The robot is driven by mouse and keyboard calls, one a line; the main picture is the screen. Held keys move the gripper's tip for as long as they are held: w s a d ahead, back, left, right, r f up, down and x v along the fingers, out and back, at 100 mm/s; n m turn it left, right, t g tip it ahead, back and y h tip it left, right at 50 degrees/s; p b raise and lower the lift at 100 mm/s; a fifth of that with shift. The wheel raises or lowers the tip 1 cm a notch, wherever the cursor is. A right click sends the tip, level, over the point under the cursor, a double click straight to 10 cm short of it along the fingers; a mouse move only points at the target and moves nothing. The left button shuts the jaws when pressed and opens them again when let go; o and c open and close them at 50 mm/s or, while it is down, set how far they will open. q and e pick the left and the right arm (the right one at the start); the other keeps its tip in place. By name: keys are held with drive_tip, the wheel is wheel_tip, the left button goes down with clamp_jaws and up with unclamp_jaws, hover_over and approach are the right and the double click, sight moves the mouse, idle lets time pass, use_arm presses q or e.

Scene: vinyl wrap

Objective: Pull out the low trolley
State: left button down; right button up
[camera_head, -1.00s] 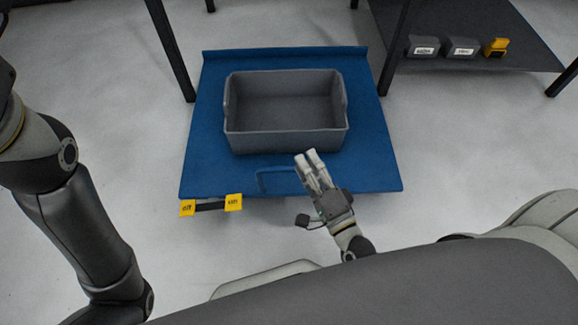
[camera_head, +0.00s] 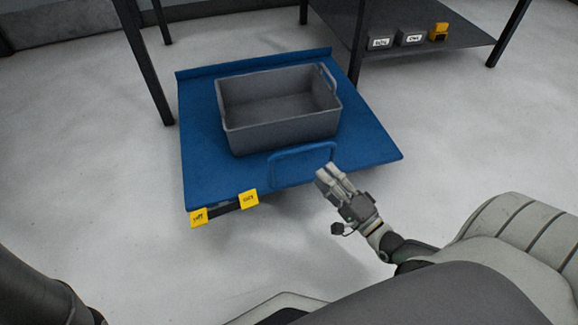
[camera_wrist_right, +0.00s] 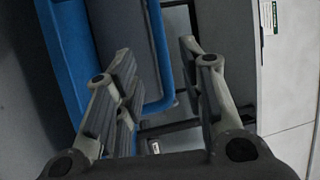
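The low trolley (camera_head: 205,150) is a flat blue platform with a raised back lip, standing on the floor in the head view. Its blue loop handle (camera_head: 302,148) rises at the front edge. A grey open bin (camera_head: 280,135) sits on the platform. My right gripper (camera_head: 327,174) is just in front of the handle's right end. In the right wrist view its fingers (camera_wrist_right: 157,54) are spread, with the blue handle bar (camera_wrist_right: 158,45) seen between and beyond them; contact cannot be told. Only a bit of my left arm shows at lower left; its gripper is out of view.
Two yellow tags (camera_head: 248,199) sit on a dark bar at the trolley's front left. Dark table legs (camera_head: 147,62) stand beside the trolley. A dark shelf (camera_head: 400,20) at back right holds small grey bins (camera_head: 411,38) and a yellow one. Floor in front is clear.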

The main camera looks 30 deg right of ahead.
sight(302, 148)
drive_tip(key=shift+b+x, duration=2.35)
drive_tip(key=shift+x, duration=3)
drive_tip(key=shift+d, duration=0.15)
clamp_jaws()
